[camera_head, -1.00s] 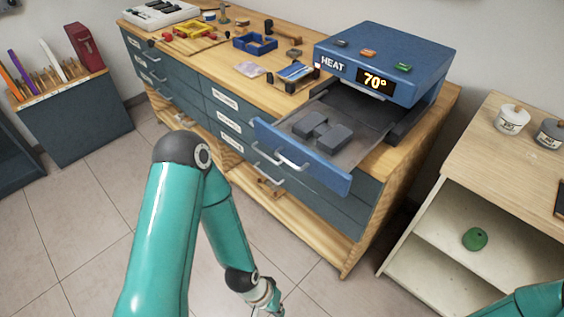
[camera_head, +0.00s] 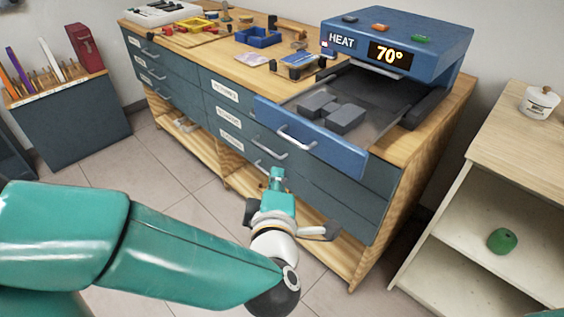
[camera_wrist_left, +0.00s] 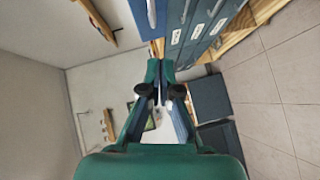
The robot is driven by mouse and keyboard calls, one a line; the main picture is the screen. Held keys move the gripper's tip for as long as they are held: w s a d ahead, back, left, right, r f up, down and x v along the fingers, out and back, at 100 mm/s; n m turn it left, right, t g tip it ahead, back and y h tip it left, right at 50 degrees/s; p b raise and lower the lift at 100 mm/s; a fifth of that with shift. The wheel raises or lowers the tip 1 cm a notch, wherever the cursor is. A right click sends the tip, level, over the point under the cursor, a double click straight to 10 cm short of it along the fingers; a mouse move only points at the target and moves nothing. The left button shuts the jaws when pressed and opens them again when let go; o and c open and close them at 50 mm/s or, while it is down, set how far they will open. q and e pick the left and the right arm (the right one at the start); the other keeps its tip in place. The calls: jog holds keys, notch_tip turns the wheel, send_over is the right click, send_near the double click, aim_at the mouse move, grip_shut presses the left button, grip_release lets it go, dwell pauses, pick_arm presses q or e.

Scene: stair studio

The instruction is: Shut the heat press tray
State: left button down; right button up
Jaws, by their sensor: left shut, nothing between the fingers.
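The heat press (camera_head: 397,45) is a blue box with a 70° display, standing on the right end of the wooden workbench. Its tray (camera_head: 345,155) is pulled out toward the front, with a blue front panel and a pale handle (camera_head: 296,143). Grey blocks (camera_head: 332,108) lie in the tray. My left gripper (camera_head: 277,174) is shut and empty, below and a little left of the tray handle in the picture, in front of the drawers. It also shows in the left wrist view (camera_wrist_left: 160,72), fingers together. My right gripper is out of view.
Blue-grey drawers with handles (camera_head: 222,112) fill the bench front under the tray. A blue open box (camera_head: 258,37) and small parts lie on the top. A pale shelf unit (camera_head: 480,195) with a green object (camera_head: 502,240) stands at right.

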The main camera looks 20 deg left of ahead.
pick_arm(q)
jog(key=s+n+y, duration=0.1)
jog(key=p, duration=0.2)
send_near(282, 136)
jog(key=w+a, duration=0.2)
jog(key=a, duration=0.3)
jog(key=shift+n, duration=0.3)
jog(key=w, duration=0.1)
jog(key=w+d, duration=0.1)
jog(key=w+d+f, duration=0.1)
jog(key=shift+w+p, duration=0.3)
jog(key=shift+p, duration=0.05)
jog(key=shift+d, duration=0.1)
